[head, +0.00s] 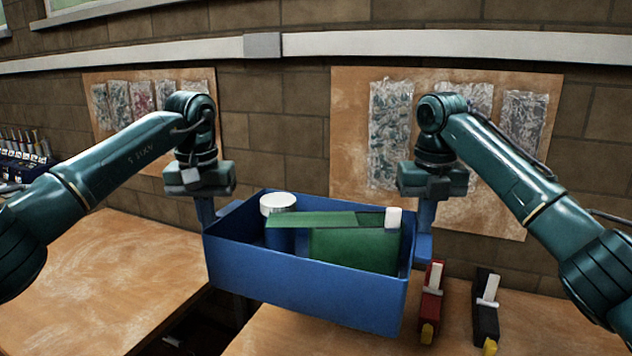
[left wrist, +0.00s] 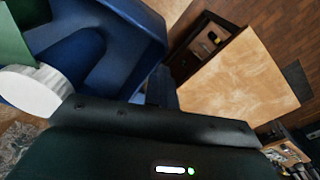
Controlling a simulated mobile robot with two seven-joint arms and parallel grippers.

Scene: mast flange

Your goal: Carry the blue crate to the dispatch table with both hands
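The blue crate (head: 300,290) hangs between my two grippers in the head view, above the gap between two wooden tables and partly over the right one. Its right end is lower in the picture. It holds a blue canister with a white lid (head: 278,202) and green items (head: 350,248). My left gripper (head: 207,212) is shut on the left end. My right gripper (head: 425,222) is shut on the right end. The left wrist view shows the crate (left wrist: 110,45) and lid (left wrist: 35,90) close up; the fingertips are mostly hidden. No label tells which table is the dispatch table.
The left table top (head: 110,265) is bare; it also shows in the left wrist view (left wrist: 240,85). On the right table (head: 285,335) stand a red tool (head: 431,295) and a black tool (head: 486,310), close to the crate's right end. A brick wall with boards stands behind.

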